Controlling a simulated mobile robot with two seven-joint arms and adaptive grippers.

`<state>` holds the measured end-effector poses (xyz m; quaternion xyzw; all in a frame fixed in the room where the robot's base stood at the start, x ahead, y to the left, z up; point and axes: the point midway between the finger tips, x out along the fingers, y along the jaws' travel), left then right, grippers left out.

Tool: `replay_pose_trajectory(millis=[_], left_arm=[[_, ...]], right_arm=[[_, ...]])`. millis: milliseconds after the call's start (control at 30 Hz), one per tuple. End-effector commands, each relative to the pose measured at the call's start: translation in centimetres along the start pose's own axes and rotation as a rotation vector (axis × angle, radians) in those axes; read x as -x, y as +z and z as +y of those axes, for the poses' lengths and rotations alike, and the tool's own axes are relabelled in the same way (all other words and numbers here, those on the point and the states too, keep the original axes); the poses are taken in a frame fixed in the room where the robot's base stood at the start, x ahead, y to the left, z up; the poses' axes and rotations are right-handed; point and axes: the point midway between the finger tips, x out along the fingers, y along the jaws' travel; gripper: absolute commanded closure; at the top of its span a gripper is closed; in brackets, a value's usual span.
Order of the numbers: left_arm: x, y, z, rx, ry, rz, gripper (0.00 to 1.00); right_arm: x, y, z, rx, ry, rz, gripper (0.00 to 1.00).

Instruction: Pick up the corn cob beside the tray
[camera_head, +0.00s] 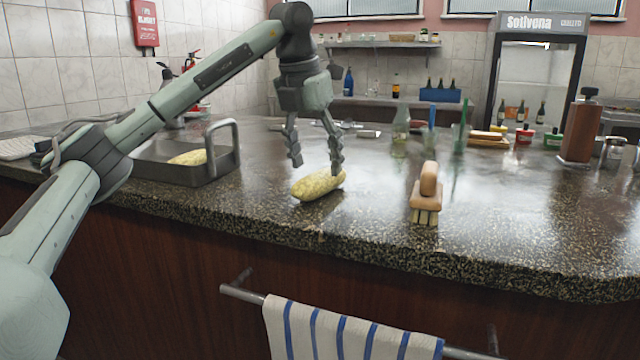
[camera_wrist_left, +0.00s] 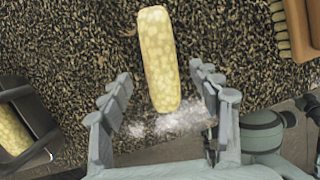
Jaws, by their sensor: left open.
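A yellow corn cob (camera_head: 318,185) lies on the dark speckled counter, to the right of the grey metal tray (camera_head: 205,172). Another corn cob (camera_head: 188,157) lies inside the tray. My left gripper (camera_head: 315,168) is open and points down just over the loose cob. In the left wrist view the loose cob (camera_wrist_left: 158,60) has its lower end between the open fingers (camera_wrist_left: 163,105), with a gap on both sides. The tray (camera_wrist_left: 40,118) with its cob (camera_wrist_left: 12,130) shows at the left edge there. My right gripper is in neither view.
A wooden brush (camera_head: 427,195) stands on the counter right of the loose cob, and part of it shows in the left wrist view (camera_wrist_left: 283,35). Bottles and sauce containers stand farther back. A striped towel (camera_head: 345,330) hangs on a rail below the counter edge.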

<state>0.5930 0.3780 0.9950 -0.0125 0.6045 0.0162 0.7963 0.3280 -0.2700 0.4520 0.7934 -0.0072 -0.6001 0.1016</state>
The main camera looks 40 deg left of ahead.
Motion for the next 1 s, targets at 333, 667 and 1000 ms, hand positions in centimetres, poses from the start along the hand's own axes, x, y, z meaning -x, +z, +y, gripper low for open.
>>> replay_pose_trajectory(millis=[333, 667, 1000], left_arm=[[-3.5, 0.3, -0.1, 0.001, 0.000, 0.002, 0.38], [-3.5, 0.3, -0.1, 0.000, 0.000, 0.002, 0.57], [-3.4, 0.3, -0.1, 0.000, -0.001, 0.000, 0.98]], right_arm=[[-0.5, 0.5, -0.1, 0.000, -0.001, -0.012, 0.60], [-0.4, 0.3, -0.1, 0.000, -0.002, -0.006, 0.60], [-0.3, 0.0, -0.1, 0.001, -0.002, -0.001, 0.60]])
